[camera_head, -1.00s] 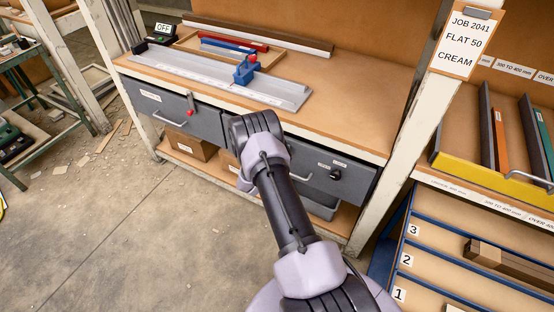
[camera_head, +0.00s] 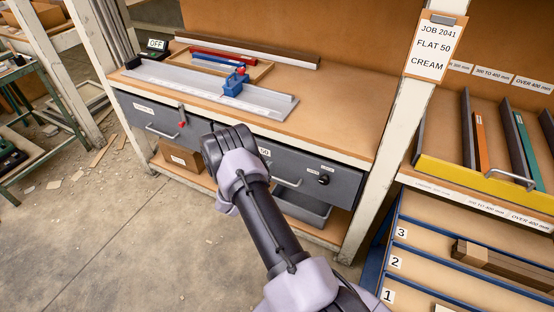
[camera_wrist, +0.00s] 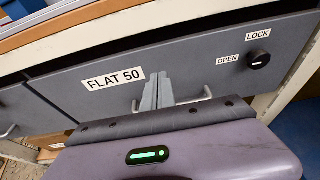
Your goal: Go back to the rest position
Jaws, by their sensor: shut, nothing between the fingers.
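My gripper (camera_wrist: 158,92) is shut and empty in the wrist view. Its two grey fingertips meet in front of the grey drawer labelled FLAT 50 (camera_wrist: 210,65), overlapping its handle in the picture; I cannot tell the gap. In the head view my arm reaches forward from the lower right toward the bench front, and its wrist hides the fingers and part of the drawers. The right drawer (camera_head: 335,190) looks closed, with its handle and black lock knob (camera_wrist: 258,58) showing. The knob sits near the OPEN and LOCK labels.
The bench top (camera_head: 340,115) holds a grey metal fixture with a blue block (camera_head: 235,86) and a tray of coloured strips. A rack (camera_head: 490,185) and numbered shelves (camera_head: 470,245) stand at right. Concrete floor (camera_head: 130,240) is open at lower left.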

